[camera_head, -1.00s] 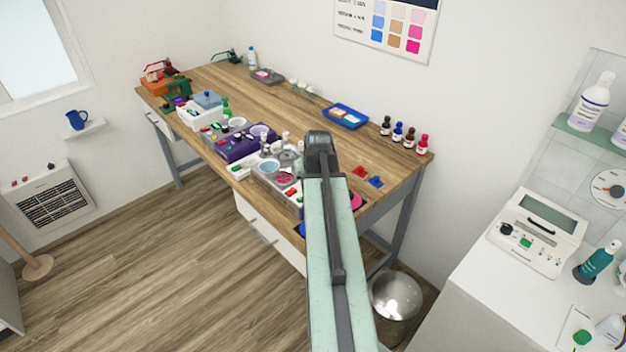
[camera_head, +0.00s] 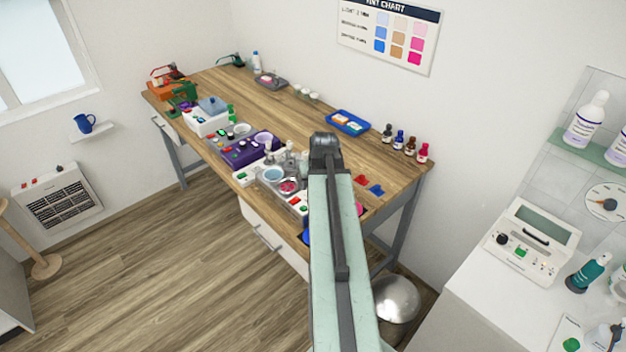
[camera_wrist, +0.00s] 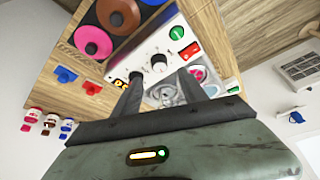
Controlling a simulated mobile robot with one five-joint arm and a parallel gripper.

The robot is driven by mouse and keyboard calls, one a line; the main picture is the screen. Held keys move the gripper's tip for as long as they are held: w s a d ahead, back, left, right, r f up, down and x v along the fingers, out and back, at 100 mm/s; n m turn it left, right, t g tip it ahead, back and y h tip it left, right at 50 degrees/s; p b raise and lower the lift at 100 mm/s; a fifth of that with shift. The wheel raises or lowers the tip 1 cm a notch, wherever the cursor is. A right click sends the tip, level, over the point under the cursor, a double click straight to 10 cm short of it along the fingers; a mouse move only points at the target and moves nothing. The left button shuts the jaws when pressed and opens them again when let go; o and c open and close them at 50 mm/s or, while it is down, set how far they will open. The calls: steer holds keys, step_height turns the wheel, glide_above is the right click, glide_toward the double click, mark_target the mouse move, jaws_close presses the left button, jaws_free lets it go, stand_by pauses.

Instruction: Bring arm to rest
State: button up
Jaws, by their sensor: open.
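My gripper (camera_wrist: 158,76) shows in the wrist view with its two dark fingers spread apart and nothing between them. Beyond the fingertips is a white panel (camera_wrist: 152,52) with black knobs and a green and a red switch. I cannot tell the exact gap to it. In the head view my pale green arm (camera_head: 338,250) reaches from the bottom edge up over the near right end of the wooden workbench (camera_head: 285,105). The fingers themselves are hidden there.
The bench front holds a purple unit (camera_head: 240,154), a white box (camera_head: 203,122) and cups. A blue tray (camera_head: 348,122) and several small bottles stand along the wall. A metal bin (camera_head: 397,300) is right of my arm. A white counter (camera_head: 490,312) stands right; open floor (camera_head: 150,290) lies left.

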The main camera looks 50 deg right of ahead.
steer(key=shift+s+a+r, duration=0.15)
steer(key=shift+s+r, duration=0.05)
steer(key=shift+r, duration=0.3)
